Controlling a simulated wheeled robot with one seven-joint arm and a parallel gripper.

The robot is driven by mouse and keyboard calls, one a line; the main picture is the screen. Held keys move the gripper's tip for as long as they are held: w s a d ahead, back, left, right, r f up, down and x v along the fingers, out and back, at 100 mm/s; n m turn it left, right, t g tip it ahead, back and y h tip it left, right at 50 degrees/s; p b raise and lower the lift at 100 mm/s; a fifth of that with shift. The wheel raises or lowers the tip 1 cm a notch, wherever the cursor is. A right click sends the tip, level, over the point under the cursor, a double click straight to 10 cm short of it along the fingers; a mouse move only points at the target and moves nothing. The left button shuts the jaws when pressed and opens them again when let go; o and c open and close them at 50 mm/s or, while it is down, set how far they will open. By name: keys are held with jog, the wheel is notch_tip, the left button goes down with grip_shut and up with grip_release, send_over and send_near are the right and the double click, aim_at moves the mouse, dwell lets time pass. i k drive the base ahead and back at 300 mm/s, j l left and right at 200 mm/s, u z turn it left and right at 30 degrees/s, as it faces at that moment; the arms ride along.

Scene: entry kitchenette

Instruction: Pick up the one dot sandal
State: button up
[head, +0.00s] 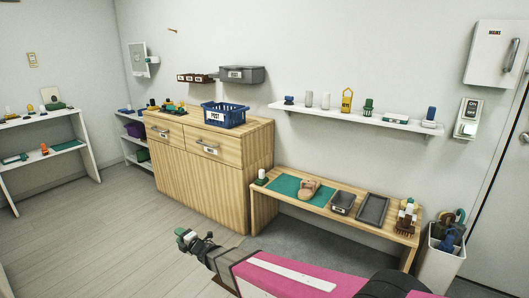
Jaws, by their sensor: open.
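A tan sandal (310,187) lies on the right part of a green mat (283,184) on the low wooden bench. It is too small in the head view to tell whether it bears a dot, and I see no clear second sandal. My gripper (183,236) is open over the floor, in front of the wooden cabinet and to the left of the bench. It is well apart from the sandal, which stands free of my arm in this view.
A bin (441,258) stands right. The left floor is clear.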

aim_at(306, 192)
jog(key=i+j+z, duration=0.15)
jog(key=z, duration=0.3)
jog(key=i+j+z, duration=0.1)
jog(key=j+z, duration=0.55)
jog(key=z, duration=0.25)
jog(key=j+z, duration=0.65)
jog(key=z, duration=0.25)
